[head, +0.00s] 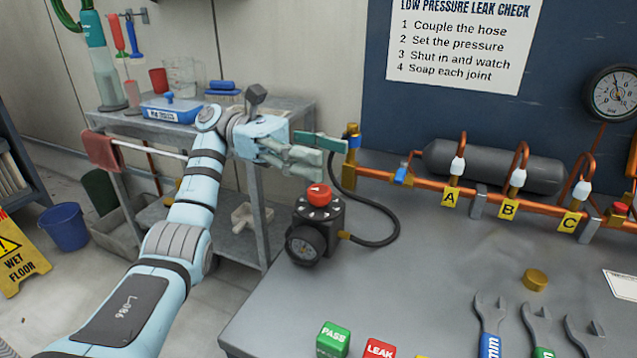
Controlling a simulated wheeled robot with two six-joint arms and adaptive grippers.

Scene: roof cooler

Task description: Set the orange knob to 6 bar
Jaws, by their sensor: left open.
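The orange-red knob (318,194) sits on top of a dark regulator block on the grey bench, with white marks around it. My left gripper (332,153) is open and empty. It appears above and behind the knob in the picture, apart from it, its fingers pointing right toward the brass hose fitting (353,147). Whether a finger touches that fitting I cannot tell. My right gripper is not in view.
A black hose (385,243) loops from the block to the copper pipe (400,183). Tags A, B and C hang along the pipe. Spanners (490,325), a brass cap (536,279) and PASS (333,339) and LEAK blocks lie on the bench. The bench middle is clear.

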